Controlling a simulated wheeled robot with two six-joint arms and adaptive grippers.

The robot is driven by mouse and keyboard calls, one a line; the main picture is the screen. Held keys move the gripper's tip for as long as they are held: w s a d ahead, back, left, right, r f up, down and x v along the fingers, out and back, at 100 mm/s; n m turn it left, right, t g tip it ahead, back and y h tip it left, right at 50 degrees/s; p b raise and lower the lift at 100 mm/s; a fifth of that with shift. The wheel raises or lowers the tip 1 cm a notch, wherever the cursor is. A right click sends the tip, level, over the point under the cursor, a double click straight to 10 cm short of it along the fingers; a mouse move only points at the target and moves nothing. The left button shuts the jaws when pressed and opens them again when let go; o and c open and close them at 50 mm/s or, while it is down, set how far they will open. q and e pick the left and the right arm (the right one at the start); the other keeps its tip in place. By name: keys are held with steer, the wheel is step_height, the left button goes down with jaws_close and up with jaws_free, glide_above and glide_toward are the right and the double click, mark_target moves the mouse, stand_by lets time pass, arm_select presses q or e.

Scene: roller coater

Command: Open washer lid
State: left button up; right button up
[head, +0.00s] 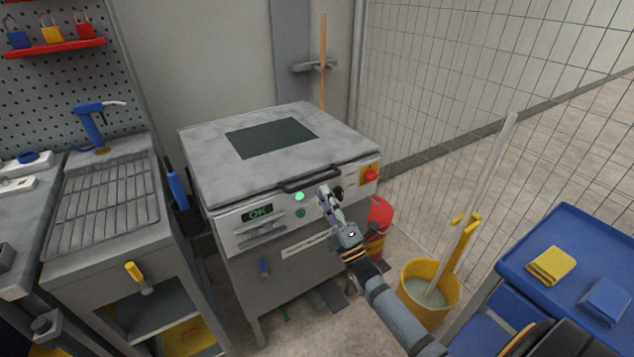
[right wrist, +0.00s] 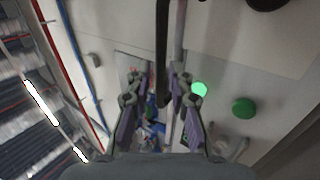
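The washer is a grey cabinet with a flat grey lid (head: 265,150) that has a dark window panel. The lid is down. A dark bar handle (head: 308,178) runs along the lid's front edge. My right gripper (head: 326,194) is just below and in front of the handle's right end. In the right wrist view its two purple-padded fingers (right wrist: 157,92) are apart, and the dark handle bar (right wrist: 162,50) appears in line with the gap between them. I cannot tell whether they touch it. My left gripper is not in view.
The washer's front panel has an "OK" display (head: 258,213), green lights and a red switch (head: 370,174). A sink bench (head: 105,205) stands left. A yellow mop bucket (head: 430,290) and blue cart (head: 575,250) stand right. A wire fence (head: 470,80) runs behind.

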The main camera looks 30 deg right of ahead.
mark_target(317, 181)
steer(key=x, duration=0.5)
jaws_close()
